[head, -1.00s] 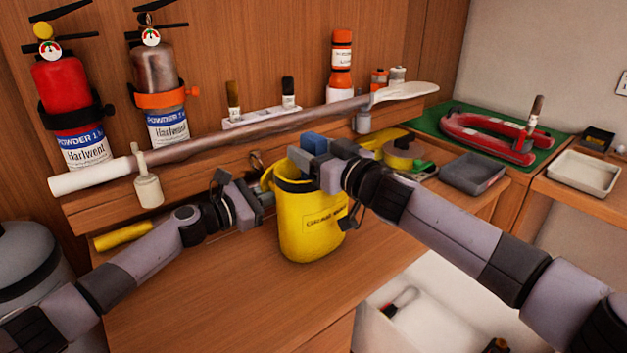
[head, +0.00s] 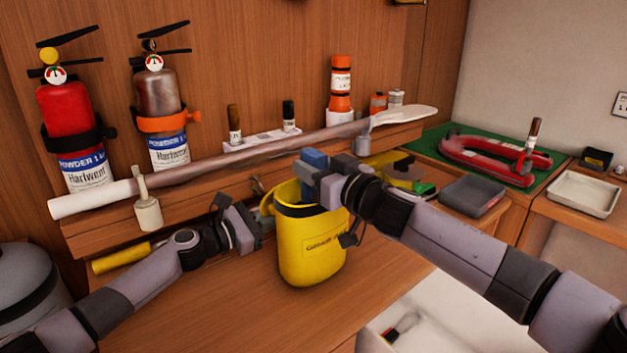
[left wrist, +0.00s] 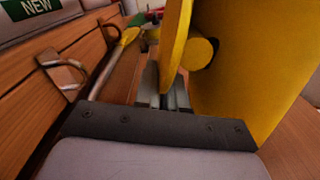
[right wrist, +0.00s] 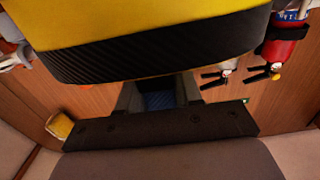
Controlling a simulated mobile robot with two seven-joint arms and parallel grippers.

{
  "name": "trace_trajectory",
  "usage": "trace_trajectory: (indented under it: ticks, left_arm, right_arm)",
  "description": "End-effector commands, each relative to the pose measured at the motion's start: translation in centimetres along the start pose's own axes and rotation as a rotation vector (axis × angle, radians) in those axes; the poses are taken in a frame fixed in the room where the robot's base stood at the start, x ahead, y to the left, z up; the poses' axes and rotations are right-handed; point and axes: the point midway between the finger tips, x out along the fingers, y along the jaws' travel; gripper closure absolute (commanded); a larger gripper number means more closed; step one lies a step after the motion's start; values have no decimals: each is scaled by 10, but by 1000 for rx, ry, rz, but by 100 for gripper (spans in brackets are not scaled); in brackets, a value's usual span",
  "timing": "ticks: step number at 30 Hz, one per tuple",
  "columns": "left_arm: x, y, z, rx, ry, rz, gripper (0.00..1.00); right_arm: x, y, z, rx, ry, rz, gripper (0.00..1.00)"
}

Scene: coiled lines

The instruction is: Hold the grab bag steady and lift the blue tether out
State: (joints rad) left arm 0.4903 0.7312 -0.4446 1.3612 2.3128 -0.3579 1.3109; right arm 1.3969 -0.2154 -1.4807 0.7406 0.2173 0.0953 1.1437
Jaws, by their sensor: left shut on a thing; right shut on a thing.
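The yellow grab bag (head: 310,250) with a dark band inside its rim stands upright on the wooden bench. My left gripper (head: 262,218) is at its left side, shut on the bag's yellow side handle; the handle (left wrist: 174,45) rises from between the fingers in the left wrist view. My right gripper (head: 318,172) is over the bag's mouth, shut on the blue tether (head: 315,158). A bit of blue (right wrist: 158,100) shows between its fingers in the right wrist view. I cannot tell how much of the tether is still inside the bag.
A long oar (head: 250,160) lies along the shelf behind the bag. Two extinguishers (head: 70,115) hang on the wall at left. The bench front is clear.

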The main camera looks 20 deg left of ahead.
Motion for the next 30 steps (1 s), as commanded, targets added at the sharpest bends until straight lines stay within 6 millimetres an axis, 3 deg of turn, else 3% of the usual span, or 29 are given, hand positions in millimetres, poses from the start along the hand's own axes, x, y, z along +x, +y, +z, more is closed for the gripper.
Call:
trace_trajectory:
  ticks: [6,12,18,26,27,30]
  left_arm:
    - [0,0,0,0,1,0,100]
    - [0,0,0,0,1,0,100]
    - [0,0,0,0,1,0,100]
    - [0,0,0,0,1,0,100]
    - [0,0,0,0,1,0,87]
    - [0,0,0,0,1,0,60]
  right_arm:
    - [0,-1,-44,-9,4,-2,100]
    - [0,0,-72,-6,3,0,100]
    - [0,0,-84,-2,2,-1,100]
    - [0,0,-86,0,2,-1,100]
    - [0,0,-86,0,2,-1,100]
    - [0,0,-86,0,2,-1,100]
